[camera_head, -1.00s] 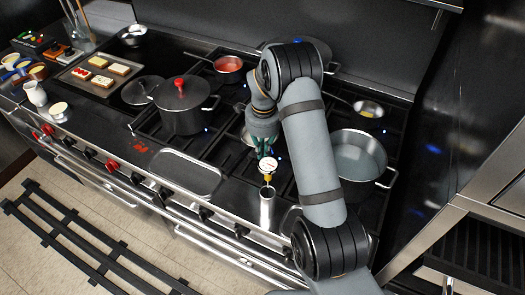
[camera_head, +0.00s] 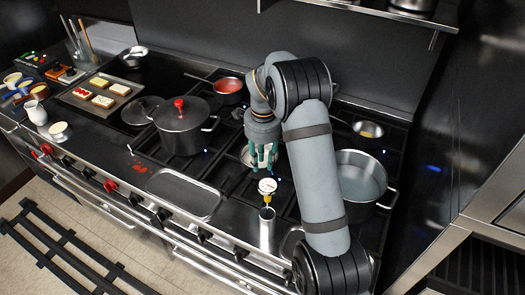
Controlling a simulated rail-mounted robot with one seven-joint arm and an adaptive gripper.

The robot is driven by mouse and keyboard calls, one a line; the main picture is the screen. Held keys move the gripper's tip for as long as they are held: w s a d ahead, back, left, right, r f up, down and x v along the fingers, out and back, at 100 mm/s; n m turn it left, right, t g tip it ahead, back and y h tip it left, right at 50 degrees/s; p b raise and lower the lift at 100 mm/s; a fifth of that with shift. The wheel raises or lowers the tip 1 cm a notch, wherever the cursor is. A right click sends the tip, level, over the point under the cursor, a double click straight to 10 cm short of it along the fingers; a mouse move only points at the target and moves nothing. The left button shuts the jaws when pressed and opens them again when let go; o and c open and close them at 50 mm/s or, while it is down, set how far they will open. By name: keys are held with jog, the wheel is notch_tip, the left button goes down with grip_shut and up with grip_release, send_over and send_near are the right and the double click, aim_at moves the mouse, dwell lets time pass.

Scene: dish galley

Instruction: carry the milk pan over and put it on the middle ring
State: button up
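My gripper (camera_head: 263,158) hangs over the middle of the range, its teal fingers pointing down and apart. A small steel pan (camera_head: 246,156) sits on the grate just behind and below the fingers, largely hidden by them; it may be the milk pan, but I cannot be sure. I see nothing held between the fingers, though the view is small. The middle ring cannot be made out clearly behind my gripper and arm.
A lidded dark pot (camera_head: 181,130) stands left, a pan of red sauce (camera_head: 229,86) behind. A wide pot (camera_head: 358,180) and a small pan with yellow contents (camera_head: 368,130) stand right. A dial thermometer (camera_head: 267,187) rises from a steel cylinder (camera_head: 267,228) in front.

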notch_tip(320, 180, up, 6)
jog(key=shift+s+r, duration=0.15)
jog(key=shift+r, duration=0.1)
dwell(0.4)
